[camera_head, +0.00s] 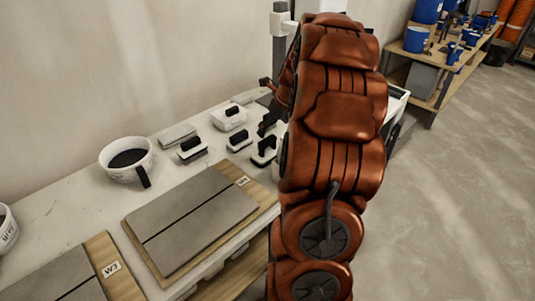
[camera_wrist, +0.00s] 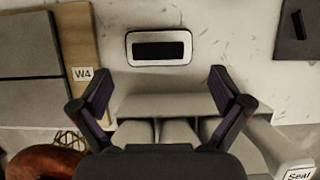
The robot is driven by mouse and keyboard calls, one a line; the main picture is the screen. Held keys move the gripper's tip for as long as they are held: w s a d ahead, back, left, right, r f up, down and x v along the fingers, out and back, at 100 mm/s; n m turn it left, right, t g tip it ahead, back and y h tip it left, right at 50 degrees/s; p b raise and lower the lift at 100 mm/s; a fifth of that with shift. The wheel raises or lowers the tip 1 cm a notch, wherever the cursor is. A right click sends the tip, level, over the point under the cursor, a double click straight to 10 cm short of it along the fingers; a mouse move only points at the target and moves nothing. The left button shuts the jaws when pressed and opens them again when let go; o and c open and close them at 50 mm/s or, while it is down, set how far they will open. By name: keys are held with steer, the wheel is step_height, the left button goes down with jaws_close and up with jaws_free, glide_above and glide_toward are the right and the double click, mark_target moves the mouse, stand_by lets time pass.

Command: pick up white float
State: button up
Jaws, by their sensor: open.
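A white float with a black handle (camera_wrist: 159,47) lies on the worktop in the wrist view, seen from above. My gripper (camera_wrist: 161,82) is open and empty, its two dark fingers spread below the float in that picture and apart from it. In the head view, several pale blocks with black handles stand on the worktop, among them one at the front right (camera_head: 264,158), one beside it (camera_head: 239,141) and one farther left (camera_head: 191,150). I cannot tell which is the one in the wrist view. My arm hides most of my gripper there.
A tiled board marked W4 (camera_head: 190,216) lies at the front, with board W3 (camera_head: 65,277) to its left. A white bucket (camera_head: 127,160), a grey slab (camera_head: 177,135) and a white tub (camera_head: 229,117) stand behind. A dark plate (camera_wrist: 290,50) lies right in the wrist view.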

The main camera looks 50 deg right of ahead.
mark_target(268, 140)
steer(key=shift+s+p+x, duration=0.15)
steer(key=shift+p+x, duration=0.2)
steer(key=shift+x, duration=1.55)
steer(key=shift+s+p+x, duration=0.15)
steer(key=shift+p+x, duration=0.2)
steer(key=shift+x, duration=1.6)
steer(key=shift+a, duration=0.15)
steer(key=c, duration=1.4)
